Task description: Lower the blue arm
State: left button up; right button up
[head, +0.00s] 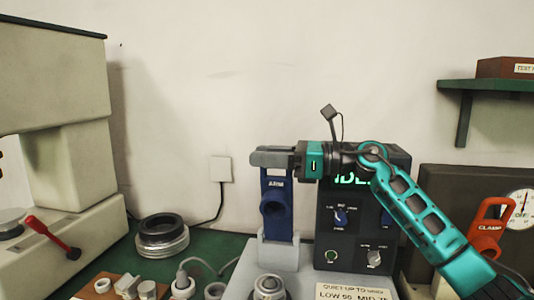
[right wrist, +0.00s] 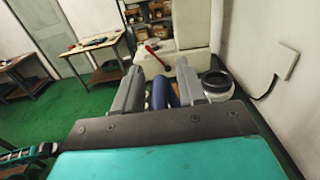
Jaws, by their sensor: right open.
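The blue arm (head: 277,205) stands upright on a light grey post (head: 277,252) in the middle of the head view, with a white label near its top. My right gripper (head: 258,158) reaches in from the right at the height of the blue arm's top, and its fingers hide that top end. In the right wrist view the two grey fingers (right wrist: 157,92) are apart, with a piece of the blue arm (right wrist: 164,94) showing between them. Whether the fingers touch it cannot be told. My left gripper is not in view.
A dark control box (head: 340,225) with knobs stands right behind the blue arm. A large beige machine (head: 60,170) with a red lever (head: 53,237) stands left. Rings (head: 163,240) lie on the green bench.

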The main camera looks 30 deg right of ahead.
grip_shut()
dwell(0.4)
